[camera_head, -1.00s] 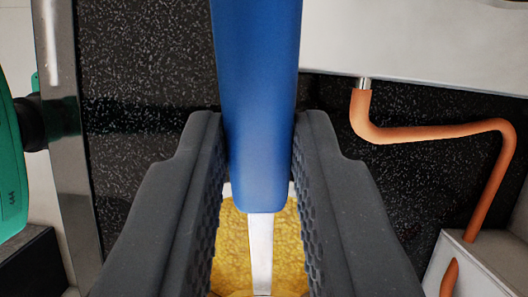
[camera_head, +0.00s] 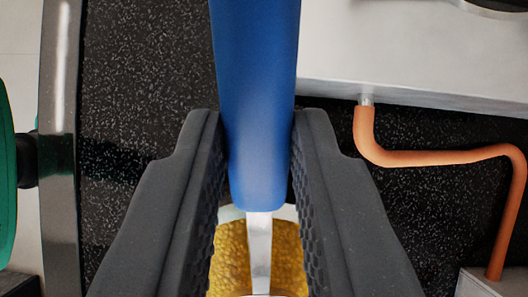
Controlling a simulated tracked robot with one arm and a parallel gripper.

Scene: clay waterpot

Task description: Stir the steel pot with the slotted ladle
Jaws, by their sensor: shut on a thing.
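My gripper (camera_head: 258,165) is shut on the blue handle (camera_head: 255,90) of a utensil, which I take to be the slotted ladle. The handle runs from the top edge down between my dark finger pads. Its metal shank (camera_head: 259,250) comes out below the handle and points to the bottom edge. The ladle's head is out of view. Behind the shank is a vessel with a pale rim and grainy yellow contents (camera_head: 231,262), seen only in part between the fingers. I cannot tell for sure whether it is the steel pot, or whether the ladle touches the contents.
A dark speckled surface (camera_head: 130,75) lies below. A grey metal box (camera_head: 400,55) is at upper right, with an orange pipe (camera_head: 430,158) leading to another pale box (camera_head: 484,283). A metal rail (camera_head: 60,130) and a green object (camera_head: 5,170) are on the left.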

